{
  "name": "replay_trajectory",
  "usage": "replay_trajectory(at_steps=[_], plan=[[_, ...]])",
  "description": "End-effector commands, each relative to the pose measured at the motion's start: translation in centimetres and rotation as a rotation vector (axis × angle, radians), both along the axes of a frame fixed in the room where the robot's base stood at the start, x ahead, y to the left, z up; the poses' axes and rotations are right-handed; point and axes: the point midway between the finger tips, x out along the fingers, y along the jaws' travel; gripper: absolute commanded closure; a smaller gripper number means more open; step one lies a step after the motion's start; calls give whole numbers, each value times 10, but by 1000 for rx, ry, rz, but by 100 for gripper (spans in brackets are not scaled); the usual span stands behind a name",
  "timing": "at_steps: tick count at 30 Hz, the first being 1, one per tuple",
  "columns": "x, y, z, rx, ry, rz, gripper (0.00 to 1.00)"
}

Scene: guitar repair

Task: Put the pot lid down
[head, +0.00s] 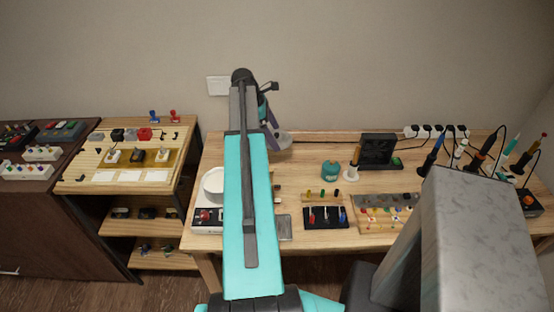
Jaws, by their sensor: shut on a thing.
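My gripper (272,134) is partly hidden behind my own arm, over the back of the wooden workbench (310,168). It is shut on a pale grey, round, flat thing that looks like the pot lid (284,141). The lid is small in view and partly covered; I cannot tell whether it touches the bench. A white round pot (212,183) stands on the bench left of my arm, its right side hidden by the arm.
A teal jar (330,170), a black fan unit (378,150) and a power strip (436,131) stand right of my gripper. Boards with small parts (325,216) line the bench front. Soldering irons (485,150) stand at the right. Bare wood shows between the lid and the jar.

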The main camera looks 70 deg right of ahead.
Motion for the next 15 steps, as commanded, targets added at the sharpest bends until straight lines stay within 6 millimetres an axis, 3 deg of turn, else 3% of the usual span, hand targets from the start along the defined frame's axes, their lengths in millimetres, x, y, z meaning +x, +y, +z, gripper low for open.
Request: replay_trajectory(at_steps=[5,15], plan=[[-2,-1,-8,2,1,-3,26],[-3,-1,-48,1,1,-4,26]])
